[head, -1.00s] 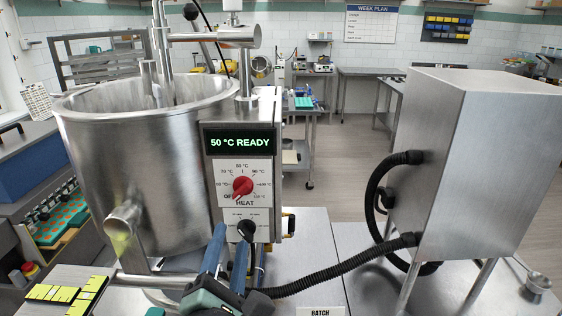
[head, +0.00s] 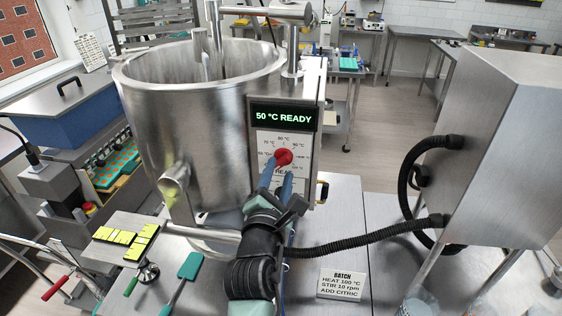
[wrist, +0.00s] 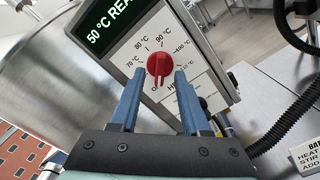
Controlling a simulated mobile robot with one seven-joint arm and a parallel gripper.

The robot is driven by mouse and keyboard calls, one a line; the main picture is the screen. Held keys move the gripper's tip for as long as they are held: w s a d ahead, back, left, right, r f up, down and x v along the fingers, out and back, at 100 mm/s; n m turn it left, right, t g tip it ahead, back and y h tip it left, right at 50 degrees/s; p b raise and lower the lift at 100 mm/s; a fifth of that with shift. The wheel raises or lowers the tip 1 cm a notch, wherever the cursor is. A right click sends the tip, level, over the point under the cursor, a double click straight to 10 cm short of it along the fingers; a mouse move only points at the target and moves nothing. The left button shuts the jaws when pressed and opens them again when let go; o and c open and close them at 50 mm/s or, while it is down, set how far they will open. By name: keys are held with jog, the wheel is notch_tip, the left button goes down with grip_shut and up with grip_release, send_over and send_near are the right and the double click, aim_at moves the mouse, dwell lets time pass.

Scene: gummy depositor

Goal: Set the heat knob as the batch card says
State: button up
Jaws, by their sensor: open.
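The red heat knob (head: 283,157) sits on the white dial panel below a display (head: 283,117) reading 50 °C READY. The knob (wrist: 159,65) shows fully in the wrist view; its ridge runs between the 90 °C side and the OFF side, and I cannot tell which end is the pointer. My gripper (head: 278,172) is open, its blue fingers reaching up to the dial. In the wrist view the fingertips (wrist: 157,72) stand either side of the knob's lower part; contact is not clear. The batch card (head: 342,284) reads HEAT 100 °C, STIR 10 rpm, ADD CITRIC.
A large steel kettle (head: 190,110) with a spout stands left of the panel. A black hose (head: 370,240) runs right to a steel hopper cabinet (head: 495,140). A teal spatula (head: 188,266) and a yellow-marked tray (head: 125,235) lie at the front left.

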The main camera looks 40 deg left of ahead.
aim_at(282, 160)
jog(key=shift+x, duration=1.25)
grip_shut()
